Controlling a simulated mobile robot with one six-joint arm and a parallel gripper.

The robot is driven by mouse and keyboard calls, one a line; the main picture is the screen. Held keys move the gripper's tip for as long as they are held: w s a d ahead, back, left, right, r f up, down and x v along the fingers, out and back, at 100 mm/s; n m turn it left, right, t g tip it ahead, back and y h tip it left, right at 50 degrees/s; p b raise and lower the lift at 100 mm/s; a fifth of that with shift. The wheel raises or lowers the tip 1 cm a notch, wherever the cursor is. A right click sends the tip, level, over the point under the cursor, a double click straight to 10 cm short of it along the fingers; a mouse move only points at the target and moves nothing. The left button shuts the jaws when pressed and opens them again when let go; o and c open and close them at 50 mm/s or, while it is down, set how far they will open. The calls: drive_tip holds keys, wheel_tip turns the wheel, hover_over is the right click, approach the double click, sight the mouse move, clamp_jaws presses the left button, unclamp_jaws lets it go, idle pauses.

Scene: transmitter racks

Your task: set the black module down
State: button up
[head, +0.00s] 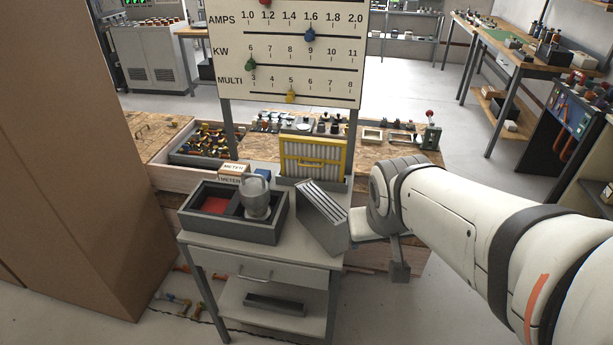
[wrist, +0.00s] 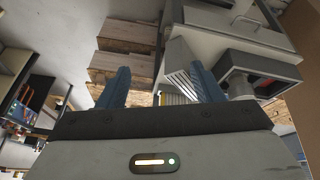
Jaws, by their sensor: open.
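No clearly black module can be singled out. A dark grey slatted box (head: 322,217) leans, tilted, at the right edge of the small cart (head: 290,255); it also shows in the wrist view (wrist: 181,62). I cannot tell whether it is the module. My gripper is at the right of the cart in the head view, with one finger (head: 399,268) hanging down beside it. In the wrist view my gripper (wrist: 160,88) has its two blue fingers wide apart. Nothing is seen held between them. The slatted box lies beyond the fingers, apparently apart from them.
A yellow-framed rack (head: 313,160) stands behind. A marked board (head: 290,50) rises at the back. A large brown box (head: 85,150) blocks the left.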

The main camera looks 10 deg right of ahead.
drive_tip(key=shift+o, duration=1.4)
drive_tip(key=w+d+f+t+h+b, duration=0.1)
drive_tip(key=w+d+f+t, duration=0.1)
drive_tip(key=w, duration=0.6)
drive_tip(key=shift+d+f+n+t+b, duration=0.3)
drive_tip(key=shift+d+f, duration=0.45)
drive_tip(key=shift+d, duration=0.05)
drive_tip(key=shift+o, duration=0.7)
drive_tip(key=w+f+n+t+y+b, duration=0.1)
drive_tip(key=w+f+t, duration=0.1)
drive_tip(key=w, duration=0.4)
drive_tip(key=shift+w+d+f+t+b, duration=0.3)
drive_tip(key=shift+w+d+f, duration=0.05)
drive_tip(key=shift+f, duration=0.15)
drive_tip(key=n+t+y+b, duration=0.2)
drive_tip(key=n+y+b, duration=0.15)
drive_tip(key=y, duration=0.25)
approach(324, 201)
drive_tip(key=shift+w+d+f+p, duration=0.2)
drive_tip(key=shift+d+f+p, duration=0.1)
drive_tip(key=shift+f+p, duration=0.2)
drive_tip(key=shift+w+a+f+n+y, duration=0.15)
drive_tip(key=shift+a+f+n+y, duration=0.1)
drive_tip(key=shift+a+y, duration=0.3)
drive_tip(key=x, duration=0.7)
drive_tip(key=shift+w+d+r, duration=0.2)
drive_tip(key=shift+w+d, duration=0.05)
drive_tip(key=shift+w, duration=0.1)
